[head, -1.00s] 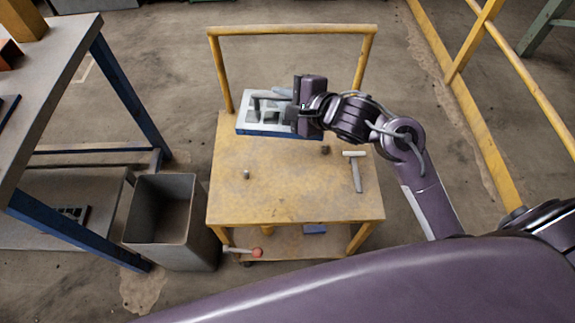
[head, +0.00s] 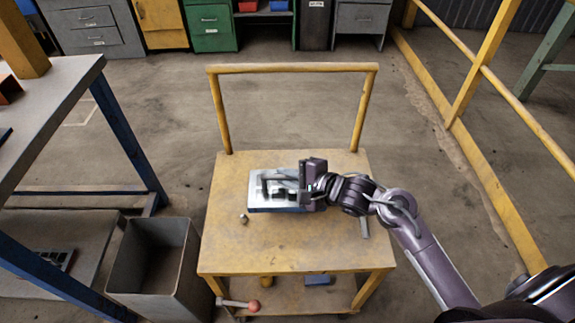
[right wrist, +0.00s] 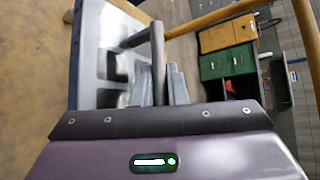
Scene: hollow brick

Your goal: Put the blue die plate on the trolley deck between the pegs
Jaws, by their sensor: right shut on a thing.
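The blue die plate (head: 283,206) has a pale grey top with dark openings, a bar handle and a blue edge. It is over the middle of the trolley deck (head: 235,250), roughly level; I cannot tell whether it touches the deck. My right gripper (head: 294,184) is shut on its handle from the right. In the right wrist view, the plate (right wrist: 90,80) fills the left side beside the dark handle bar (right wrist: 158,60). One small peg (head: 243,219) stands just left of the plate's near left corner. My left gripper is out of view.
The trolley's yellow push handle (head: 290,69) rises at the far edge. A grey bin (head: 150,270) and a workbench (head: 55,85) stand left. A yellow railing (head: 470,85) runs along the right.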

